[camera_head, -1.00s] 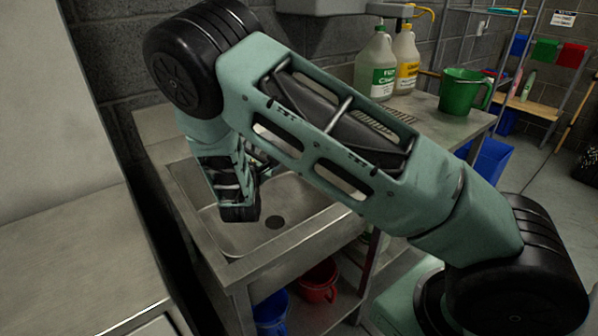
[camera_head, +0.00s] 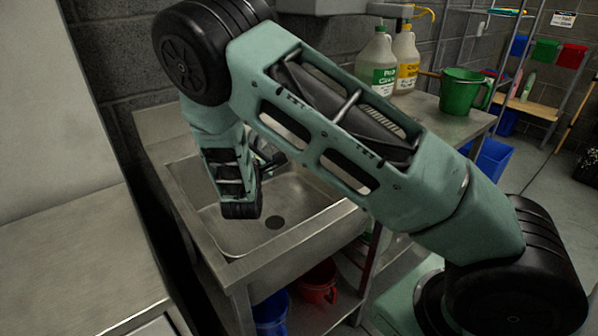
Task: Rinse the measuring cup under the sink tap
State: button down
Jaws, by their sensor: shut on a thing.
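My arm reaches across the view and bends down over the left part of the basin. My gripper cannot be made out; my own arm links hide that area. Small dark parts show just right of my lower arm, above the basin, but I cannot tell what they are. I cannot make out the measuring cup or the tap.
Two jugs, one with a green label (camera_head: 376,66) and one with a yellow label (camera_head: 406,60), stand on the back counter. A green pitcher (camera_head: 462,92) stands to their right. Buckets, one blue (camera_head: 271,314) and one red (camera_head: 318,284), sit below. A steel worktop (camera_head: 75,250) lies left.

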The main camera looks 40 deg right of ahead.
jog(key=shift+s+d+r+m+h, duration=0.25)
jog(key=shift+r+m, duration=0.2)
jog(key=shift+m, duration=0.25)
jog(key=shift+s+d+r+m+h, duration=0.15)
jog(key=shift+s+d+r+m, duration=0.25)
jog(key=shift+m, duration=0.3)
jog(key=shift+s+d+r+m+g+h+b, duration=0.2)
jog(key=shift+r+m+b, duration=0.1)
jog(key=shift+m+b, duration=0.25)
jog(key=shift+s+d+r+m+g+h+b, duration=0.15)
jog(key=shift+r+m+b, duration=0.15)
jog(key=shift+m+b, duration=0.2)
jog(key=shift+s+d+r+m+b, duration=0.25)
jog(key=shift+s+d+m+b, duration=0.2)
jog(key=shift+m+b, duration=0.15)
jog(key=shift+s+d+r+m+b, duration=0.2)
jog(key=shift+s+d+m+b, duration=0.15)
jog(key=shift+d+m+b, duration=0.15)
dwell(0.6)
jog(key=shift+s+d+r+m+h+b, duration=0.35)
jog(key=shift+s+d+m+h+b, duration=0.15)
jog(key=shift+m+b, duration=0.7)
